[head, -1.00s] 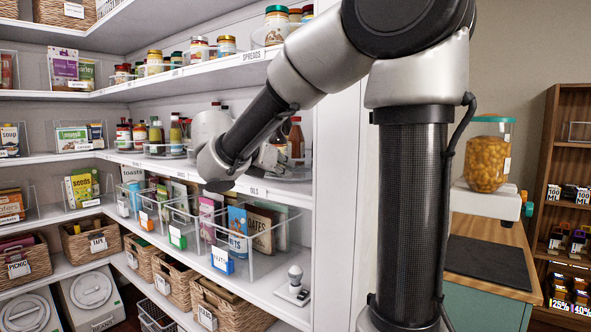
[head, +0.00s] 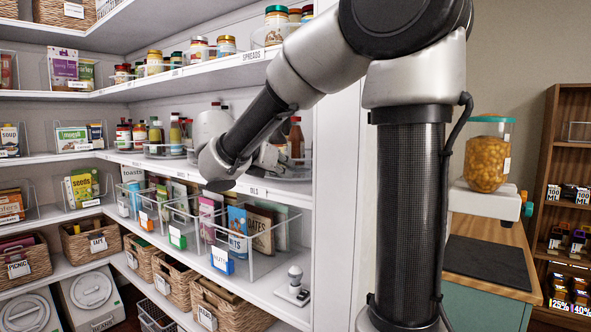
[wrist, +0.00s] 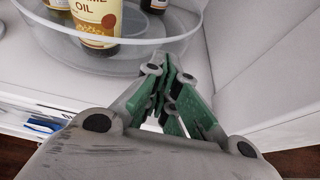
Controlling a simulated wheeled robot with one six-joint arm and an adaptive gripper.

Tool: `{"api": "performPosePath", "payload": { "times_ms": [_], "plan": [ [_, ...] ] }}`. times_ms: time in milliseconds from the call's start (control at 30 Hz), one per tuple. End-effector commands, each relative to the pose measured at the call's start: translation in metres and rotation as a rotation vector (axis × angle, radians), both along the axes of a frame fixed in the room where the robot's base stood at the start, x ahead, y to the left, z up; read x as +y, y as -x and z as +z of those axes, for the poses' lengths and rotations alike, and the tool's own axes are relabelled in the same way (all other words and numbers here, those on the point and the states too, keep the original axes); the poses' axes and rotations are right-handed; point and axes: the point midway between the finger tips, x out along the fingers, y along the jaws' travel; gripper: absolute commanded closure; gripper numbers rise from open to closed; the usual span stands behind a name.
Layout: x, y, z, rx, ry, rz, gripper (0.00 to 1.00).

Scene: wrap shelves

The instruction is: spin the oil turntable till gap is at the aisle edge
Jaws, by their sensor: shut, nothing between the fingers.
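The oil turntable is a clear round tray with a raised rim (wrist: 125,50), in the upper part of the wrist view. An oil bottle with a cream label (wrist: 95,22) stands in it near the front, with parts of dark bottles behind. My gripper (wrist: 168,72) is shut and empty, with its green fingers at the right side of the rim; whether they touch it I cannot tell. In the head view, my gripper (head: 268,158) is partly hidden by my wrist at the shelf marked oils. The turntable edge (head: 292,178) shows just right of it. The gap is not clearly visible.
A white side panel (wrist: 245,50) stands close to the right of my gripper. A shelf of jars (head: 205,68) is above. Clear bins with packets (head: 250,235) are below. Bottles (head: 165,135) stand to the left on the same shelf.

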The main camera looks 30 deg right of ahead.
Motion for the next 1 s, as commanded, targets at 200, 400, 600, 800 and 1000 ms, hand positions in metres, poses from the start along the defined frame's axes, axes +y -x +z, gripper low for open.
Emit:
{"api": "performPosePath", "payload": {
  "times_ms": [200, 400, 600, 800, 1000],
  "plan": [
    [0.000, 0.000, 0.000, 0.000, 0.000, 0.000, 1.00],
    [0.000, 0.000, 0.000, 0.000, 0.000, 0.000, 1.00],
    [-0.002, -0.003, 0.000, 0.000, 0.000, -0.001, 1.00],
    [-0.005, -0.007, 0.000, 0.000, 0.000, 0.000, 1.00],
    [-0.008, -0.011, 0.000, 0.000, 0.001, 0.000, 1.00]
  ]
}}
